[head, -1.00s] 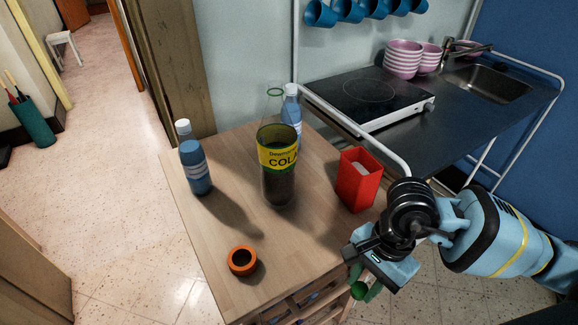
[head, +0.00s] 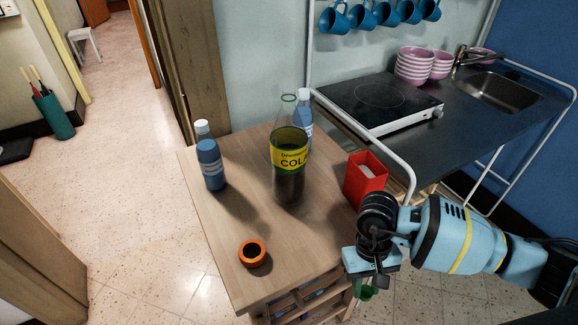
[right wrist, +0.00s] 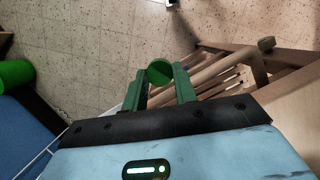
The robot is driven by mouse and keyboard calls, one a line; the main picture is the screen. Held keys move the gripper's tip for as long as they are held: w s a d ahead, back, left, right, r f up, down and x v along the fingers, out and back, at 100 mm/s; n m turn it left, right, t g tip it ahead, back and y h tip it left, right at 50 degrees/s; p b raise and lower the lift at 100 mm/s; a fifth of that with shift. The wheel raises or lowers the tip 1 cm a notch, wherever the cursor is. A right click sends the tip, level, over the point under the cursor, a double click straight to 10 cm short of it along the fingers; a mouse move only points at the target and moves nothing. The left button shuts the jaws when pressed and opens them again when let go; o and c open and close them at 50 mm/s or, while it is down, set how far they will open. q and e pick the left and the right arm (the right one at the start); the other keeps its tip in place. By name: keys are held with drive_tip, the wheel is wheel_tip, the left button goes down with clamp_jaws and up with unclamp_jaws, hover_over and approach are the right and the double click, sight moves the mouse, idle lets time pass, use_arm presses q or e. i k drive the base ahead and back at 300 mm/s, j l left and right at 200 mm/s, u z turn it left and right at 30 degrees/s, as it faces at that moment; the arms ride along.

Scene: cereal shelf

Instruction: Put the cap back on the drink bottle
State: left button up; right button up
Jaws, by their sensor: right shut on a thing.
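The cola bottle (head: 289,157) stands upright on the wooden table, with a yellow label, dark drink inside and a clear neck. Its top has a green rim and no cap on it. My right gripper (head: 366,290) is low beyond the table's right front edge, in front of the red box and well below the bottle's mouth. It is shut on a round green cap (right wrist: 159,72), held between the fingertips in the right wrist view. In the head view the cap is partly hidden under the gripper. My left gripper is not in view.
Two blue bottles with white caps stand on the table (head: 225,245), one left (head: 211,165) and one behind the cola bottle (head: 304,122). A red box (head: 366,183) stands at the right edge and an orange ring (head: 252,253) at the front. A hob (head: 380,98) is behind.

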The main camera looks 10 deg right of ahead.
sight(288, 141)
drive_tip(key=l, duration=1.45)
drive_tip(key=k+l, duration=0.1)
drive_tip(key=l, duration=1.35)
drive_tip(key=u, duration=1.8)
